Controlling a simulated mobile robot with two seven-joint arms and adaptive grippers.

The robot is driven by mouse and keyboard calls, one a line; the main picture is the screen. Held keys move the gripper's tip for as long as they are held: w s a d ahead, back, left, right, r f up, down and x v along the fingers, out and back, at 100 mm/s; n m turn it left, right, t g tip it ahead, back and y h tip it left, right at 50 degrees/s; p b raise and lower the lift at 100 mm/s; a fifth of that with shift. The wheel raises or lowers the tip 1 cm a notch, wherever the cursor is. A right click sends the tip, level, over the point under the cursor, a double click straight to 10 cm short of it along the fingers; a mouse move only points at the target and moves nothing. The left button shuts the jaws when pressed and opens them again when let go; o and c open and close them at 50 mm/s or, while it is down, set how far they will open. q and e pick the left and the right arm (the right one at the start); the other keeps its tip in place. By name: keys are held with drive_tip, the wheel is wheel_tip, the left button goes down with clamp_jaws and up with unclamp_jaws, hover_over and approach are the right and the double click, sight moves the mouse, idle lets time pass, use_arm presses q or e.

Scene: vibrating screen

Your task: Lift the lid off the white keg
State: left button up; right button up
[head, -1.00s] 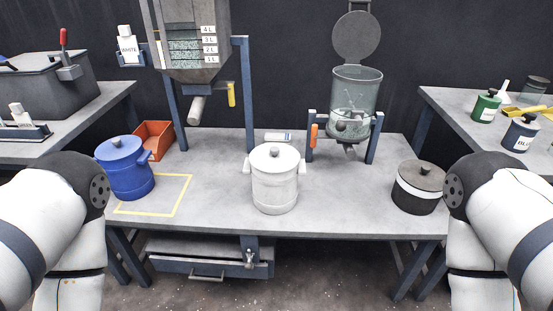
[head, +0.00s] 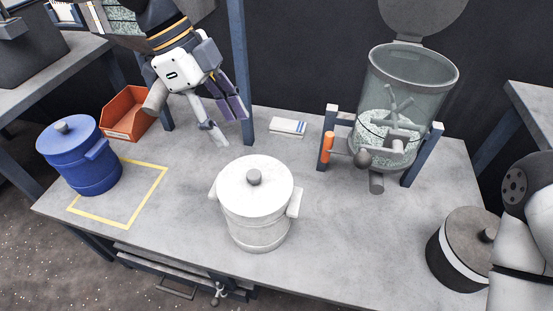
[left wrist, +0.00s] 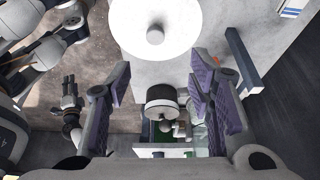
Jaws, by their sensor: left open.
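The white keg (head: 255,228) stands upright near the middle of the table. Its round white lid (head: 275,187) with a grey knob (head: 254,177) is on top. My left gripper (head: 228,122) is open and empty, behind and above the keg to the upper left, apart from it. In the left wrist view the lid (left wrist: 178,22) and knob (left wrist: 155,35) show at the top, beyond the spread fingers of the left gripper (left wrist: 160,85). My right gripper (left wrist: 69,88) appears small at the left of that view; its jaws are too small to read.
A glass hopper (head: 410,85) on a blue stand is back right, a black-and-white keg (head: 452,262) front right. The table right of the white keg is clear.

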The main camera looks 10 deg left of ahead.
sight(254, 174)
use_arm(q)
drive_tip(key=x, duration=1)
drive_tip(key=shift+s+a+f+b, duration=0.2)
drive_tip(key=shift+s+f+b, duration=0.2)
drive_tip(key=shift+f, duration=0.05)
drive_tip(key=shift+d+f, duration=0.25)
drive_tip(key=shift+f, duration=0.15)
clamp_jaws()
